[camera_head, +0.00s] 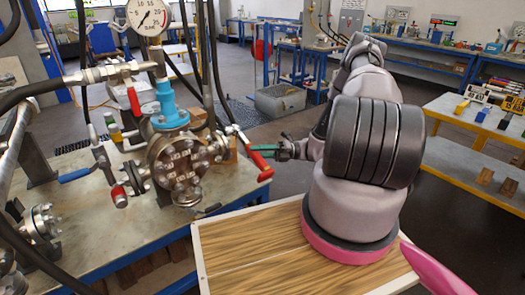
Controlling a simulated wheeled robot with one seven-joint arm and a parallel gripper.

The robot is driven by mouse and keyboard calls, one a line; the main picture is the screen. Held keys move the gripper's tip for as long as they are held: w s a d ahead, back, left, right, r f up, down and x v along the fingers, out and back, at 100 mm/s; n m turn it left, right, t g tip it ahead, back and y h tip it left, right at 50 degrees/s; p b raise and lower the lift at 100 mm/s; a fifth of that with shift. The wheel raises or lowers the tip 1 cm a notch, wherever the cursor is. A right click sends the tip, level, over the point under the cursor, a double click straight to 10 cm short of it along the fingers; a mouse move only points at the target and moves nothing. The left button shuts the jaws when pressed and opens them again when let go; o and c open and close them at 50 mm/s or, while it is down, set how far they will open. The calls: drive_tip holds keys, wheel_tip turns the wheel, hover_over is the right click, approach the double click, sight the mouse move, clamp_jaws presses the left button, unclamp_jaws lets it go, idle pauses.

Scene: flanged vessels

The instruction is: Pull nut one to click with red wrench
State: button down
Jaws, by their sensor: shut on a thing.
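The red wrench (260,162) has a red handle and a grey shaft that runs up and left toward the right side of the round flanged vessel (182,165). Several bolts and nuts ring the flange face. I cannot tell which is nut one, nor exactly how the wrench's head sits on a nut. My gripper (280,149), with teal fingers, reaches in from the right and is shut at the red handle. The fingertips are small here, and the exact grip is partly hidden.
A pressure gauge (149,16), a blue valve body (168,103), hoses and other coloured handles crowd the metal workbench (95,235). A wooden-topped surface (260,245) lies in front. A yellow-edged table (470,150) stands right. Open floor lies beyond.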

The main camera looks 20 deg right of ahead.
drive_tip(key=shift+a, duration=0.2)
idle(0.4)
drive_tip(key=shift+s+a, duration=0.2)
drive_tip(key=shift+a, duration=0.3)
drive_tip(key=shift+s+a, duration=0.15)
drive_tip(key=shift+a, duration=0.3)
